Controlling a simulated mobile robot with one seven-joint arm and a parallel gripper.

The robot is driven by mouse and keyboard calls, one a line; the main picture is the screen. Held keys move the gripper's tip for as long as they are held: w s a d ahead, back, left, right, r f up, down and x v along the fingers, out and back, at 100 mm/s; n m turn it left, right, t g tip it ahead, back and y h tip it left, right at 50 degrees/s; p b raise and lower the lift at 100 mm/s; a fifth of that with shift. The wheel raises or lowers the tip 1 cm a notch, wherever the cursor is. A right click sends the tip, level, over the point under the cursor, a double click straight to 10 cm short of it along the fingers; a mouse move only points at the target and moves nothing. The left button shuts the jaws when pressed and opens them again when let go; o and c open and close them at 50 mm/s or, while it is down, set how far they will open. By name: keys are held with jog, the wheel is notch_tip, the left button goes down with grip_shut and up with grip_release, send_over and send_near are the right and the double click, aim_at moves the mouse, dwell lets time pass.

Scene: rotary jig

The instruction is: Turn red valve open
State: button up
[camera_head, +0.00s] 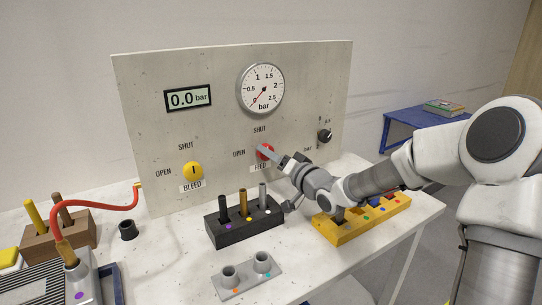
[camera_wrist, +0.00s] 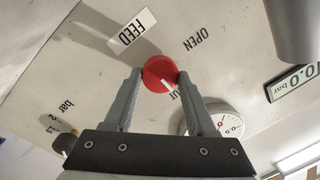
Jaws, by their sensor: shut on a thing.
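The red valve (camera_head: 262,149) is a round knob on the upright panel (camera_head: 225,125), above the FEED label. In the wrist view the red valve (camera_wrist: 158,70) sits between the two fingers of my gripper (camera_wrist: 160,77), one finger against each side. My gripper (camera_head: 271,152) is shut on the knob and partly hides it in the head view. The white mark on the knob points towards the partly hidden SHUT lettering; OPEN is printed to one side. The dial gauge (camera_head: 260,88) has its needle near 0, and the display (camera_head: 188,98) reads 0.0 bar.
A yellow BLEED knob (camera_head: 193,172) is left on the panel, and a small black knob (camera_head: 325,136) is right. On the table below stand a black block with pegs (camera_head: 230,230), a yellow block (camera_head: 345,235) under my arm, and a grey two-socket plate (camera_head: 247,277).

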jog(key=shift+s+a+r+n+h+b, duration=0.1)
jog(key=shift+n+h+b, duration=0.35)
jog(key=shift+n+b, duration=2.75)
jog(key=shift+a+n+h+b, duration=0.1)
jog(key=shift+n+h+b, duration=0.8)
jog(key=shift+n, duration=4)
jog(key=shift+y+b, duration=0.45)
jog(key=shift+b, duration=0.05)
jog(key=o, duration=1.4)
jog(key=shift+c, duration=0.2)
jog(key=p+v, duration=0.5)
jog(key=v, duration=1.2)
jog(key=shift+s+r, duration=0.15)
jog(key=shift+d, duration=0.15)
